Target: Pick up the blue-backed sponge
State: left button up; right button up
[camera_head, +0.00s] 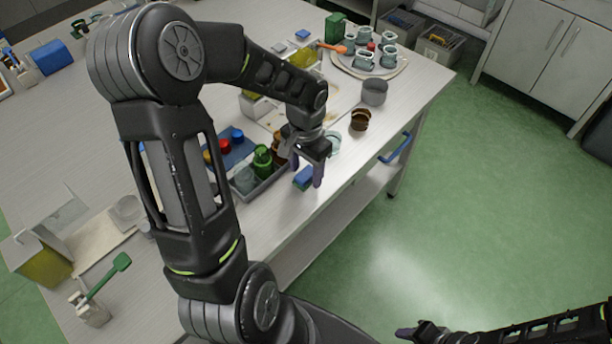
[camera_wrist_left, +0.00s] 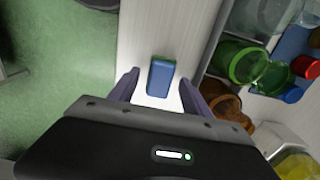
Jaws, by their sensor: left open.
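The blue-backed sponge (camera_head: 303,178) lies on the light table near its front edge, beside the tray of glasses. It also shows in the left wrist view (camera_wrist_left: 161,76), blue side up with a thin green edge. My left gripper (camera_head: 308,177) is open above the sponge. In the wrist view its two fingers (camera_wrist_left: 162,92) stand on either side of the sponge, which lies between and slightly beyond them. Whether the fingers touch it cannot be told. My right gripper (camera_head: 408,333) is at the bottom right of the head view, away from the table, and its jaw state is unclear.
A grey tray (camera_head: 262,188) with green and brown glasses stands close by the sponge. A brown bowl (camera_head: 360,119) and a grey pot (camera_head: 374,92) stand farther right. A blue handle (camera_head: 396,148) sticks out from the table's edge. Green floor is free to the right.

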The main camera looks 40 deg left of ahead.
aim_at(306, 174)
pick_arm(q)
grip_shut()
dwell(0.4)
jog(key=shift+r, duration=0.1)
notch_tip(306, 174, up, 10)
dwell(0.6)
dwell(0.4)
